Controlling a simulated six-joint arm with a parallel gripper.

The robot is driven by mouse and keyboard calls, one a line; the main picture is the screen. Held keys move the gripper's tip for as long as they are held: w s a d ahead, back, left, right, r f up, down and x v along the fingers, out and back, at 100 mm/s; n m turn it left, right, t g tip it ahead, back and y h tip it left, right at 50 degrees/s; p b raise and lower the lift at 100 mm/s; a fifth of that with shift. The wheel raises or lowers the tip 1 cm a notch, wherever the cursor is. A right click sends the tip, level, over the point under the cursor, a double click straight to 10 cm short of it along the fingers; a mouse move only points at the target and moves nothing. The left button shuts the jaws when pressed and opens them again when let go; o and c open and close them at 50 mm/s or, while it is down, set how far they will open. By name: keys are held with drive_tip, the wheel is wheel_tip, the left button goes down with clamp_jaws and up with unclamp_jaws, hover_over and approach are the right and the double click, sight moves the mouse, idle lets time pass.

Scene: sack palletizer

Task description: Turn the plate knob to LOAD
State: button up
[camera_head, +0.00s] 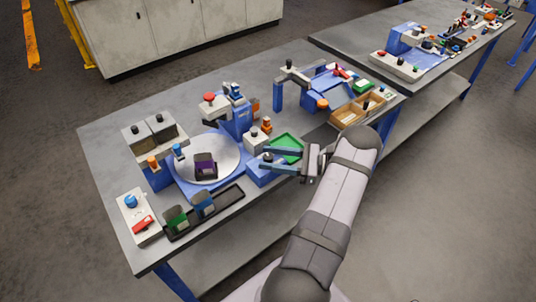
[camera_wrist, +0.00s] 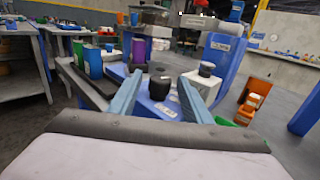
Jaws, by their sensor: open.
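A dark knob (camera_wrist: 159,84) stands upright on a blue housing (camera_wrist: 165,108) in the wrist view. In the head view the housing (camera_head: 266,174) sits at the right edge of the round grey plate (camera_head: 225,162), and the knob is small between the fingers. My gripper (camera_head: 264,158) is open, one finger on each side of the knob; it also shows in the wrist view (camera_wrist: 160,76). I cannot tell whether the fingers touch the knob. A small white label lies on the housing, but its text is unreadable. A purple sack (camera_head: 205,165) stands on the plate.
A white box with a dark button (camera_head: 256,141) stands close behind my fingers. A green tray (camera_head: 288,146) is to the right. Green (camera_head: 176,219) and blue (camera_head: 203,206) sacks stand in a black tray at the front. A blue column with a red button (camera_head: 210,98) rises behind the plate.

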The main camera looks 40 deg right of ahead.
drive_tip(key=shift+w+a, duration=0.35)
drive_tip(key=shift+w, duration=0.05)
drive_tip(key=c, duration=1.1)
drive_tip(key=shift+o, duration=0.2)
drive_tip(key=b, duration=0.2)
drive_tip(key=n+g+y+b, duration=0.1)
drive_tip(key=b, duration=0.1)
drive_tip(key=shift+f+n+g+y, duration=0.3)
drive_tip(key=shift+f, duration=0.05)
drive_tip(key=shift+r+n+g+y+b, duration=0.1)
drive_tip(key=shift+n+g+y+b, duration=0.45)
drive_tip(key=shift+b, duration=0.45)
drive_tip(key=shift+r+g+b, duration=0.2)
drive_tip(key=shift+g+b, duration=0.15)
drive_tip(key=shift+g, duration=0.1)
drive_tip(key=shift+r, duration=0.1)
